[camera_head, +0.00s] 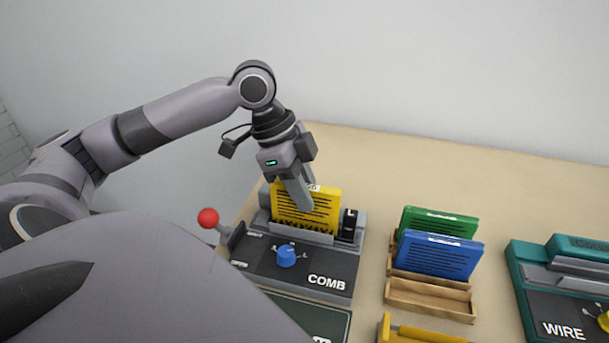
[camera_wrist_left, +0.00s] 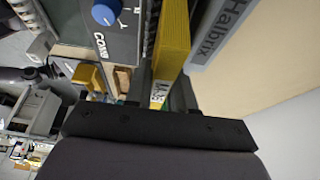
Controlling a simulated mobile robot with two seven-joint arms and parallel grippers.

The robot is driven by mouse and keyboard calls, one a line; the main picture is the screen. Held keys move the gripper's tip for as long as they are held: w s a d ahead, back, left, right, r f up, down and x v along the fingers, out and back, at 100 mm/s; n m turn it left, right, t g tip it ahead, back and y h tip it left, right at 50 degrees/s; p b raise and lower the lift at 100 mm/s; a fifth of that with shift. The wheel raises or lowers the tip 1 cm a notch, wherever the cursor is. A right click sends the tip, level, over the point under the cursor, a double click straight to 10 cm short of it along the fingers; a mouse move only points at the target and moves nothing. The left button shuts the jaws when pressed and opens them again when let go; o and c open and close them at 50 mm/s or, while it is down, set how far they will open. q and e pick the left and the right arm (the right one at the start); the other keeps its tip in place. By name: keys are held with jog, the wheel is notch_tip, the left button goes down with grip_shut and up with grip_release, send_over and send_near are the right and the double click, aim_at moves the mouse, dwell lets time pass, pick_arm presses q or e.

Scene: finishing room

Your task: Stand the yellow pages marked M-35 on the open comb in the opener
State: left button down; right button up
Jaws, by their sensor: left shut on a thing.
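The yellow pages (camera_head: 318,213) stand upright in the opener (camera_head: 305,268), the grey machine labelled COMB. Their lower edge meets the row of comb teeth (camera_head: 300,227); I cannot tell whether the teeth pass through the holes. My left gripper (camera_head: 304,203) is shut on the top of the yellow pages from above. In the left wrist view the yellow pages (camera_wrist_left: 173,45) run between the fingers of my left gripper (camera_wrist_left: 168,95), with a partly hidden label near the grip. My right gripper is not in view.
A red-knobbed lever (camera_head: 208,218) is at the opener's left and a blue dial (camera_head: 286,256) on its front. To the right, a wooden rack (camera_head: 430,298) holds green pages (camera_head: 440,221) and blue pages (camera_head: 438,255). A teal WIRE machine (camera_head: 525,285) stands at far right.

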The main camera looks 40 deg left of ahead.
pick_arm(q)
jog(key=shift+f, duration=0.15)
jog(key=c, duration=1.2)
grip_release()
jog(key=shift+c, duration=0.2)
jog(key=shift+s+a+r+p, duration=0.1)
jog(key=shift+a+r+p, duration=0.1)
jog(key=shift+r+p, duration=0.45)
jog(key=shift+p+v, duration=1.55)
jog(key=shift+v, duration=0.85)
jog(key=shift+p+v, duration=0.65)
jog(key=shift+v, duration=1.8)
jog(key=shift+s+d, duration=0.1)
